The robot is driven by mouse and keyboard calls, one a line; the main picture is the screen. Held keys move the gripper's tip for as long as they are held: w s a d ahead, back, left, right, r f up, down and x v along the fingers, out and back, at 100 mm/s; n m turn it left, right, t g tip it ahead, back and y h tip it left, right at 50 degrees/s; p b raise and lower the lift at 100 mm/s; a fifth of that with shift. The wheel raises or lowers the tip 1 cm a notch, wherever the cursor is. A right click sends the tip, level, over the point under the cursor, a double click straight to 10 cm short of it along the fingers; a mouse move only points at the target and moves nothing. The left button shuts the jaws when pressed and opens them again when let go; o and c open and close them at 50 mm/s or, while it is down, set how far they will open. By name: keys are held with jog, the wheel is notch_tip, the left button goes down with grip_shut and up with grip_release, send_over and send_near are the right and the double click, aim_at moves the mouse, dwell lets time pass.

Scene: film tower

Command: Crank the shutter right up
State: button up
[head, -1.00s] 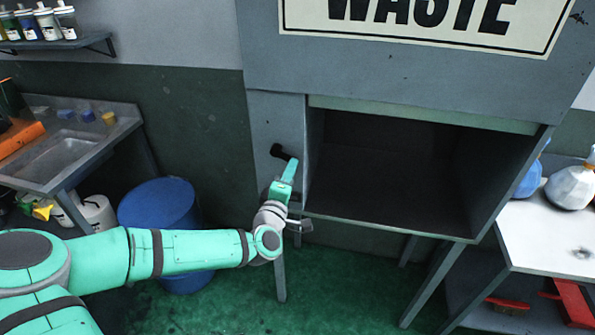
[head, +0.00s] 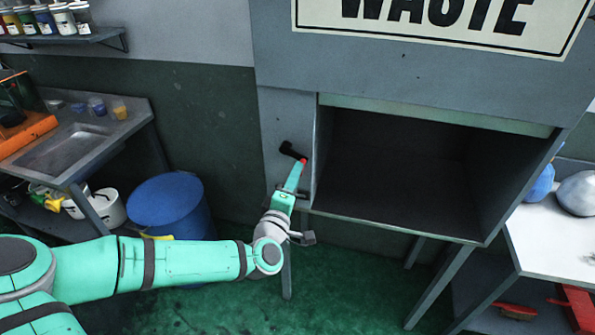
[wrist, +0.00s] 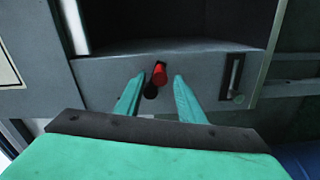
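The crank (head: 291,150) is a black arm on the narrow grey panel left of the cabinet opening, with a red handle (head: 303,161) at its right end. The shutter's pale green lower edge (head: 435,115) shows along the top of the opening, which is dark and looks empty. My gripper (head: 295,175) is just below the handle. In the wrist view my gripper (wrist: 159,84) is open, its fingers apart with a gap on both sides of the red handle (wrist: 159,72). How deep the handle lies between the fingertips is hard to tell.
A WASTE sign (head: 440,22) is above the opening. A blue bin (head: 168,208) and a sink bench (head: 75,148) stand left. A white-topped table (head: 555,235) with wrapped bundles is right. Green floor is free below. A slotted bracket (wrist: 235,78) shows on the panel in the wrist view.

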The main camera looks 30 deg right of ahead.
jog(key=v, duration=0.6)
jog(key=shift+a, duration=0.4)
jog(key=shift+s, duration=0.2)
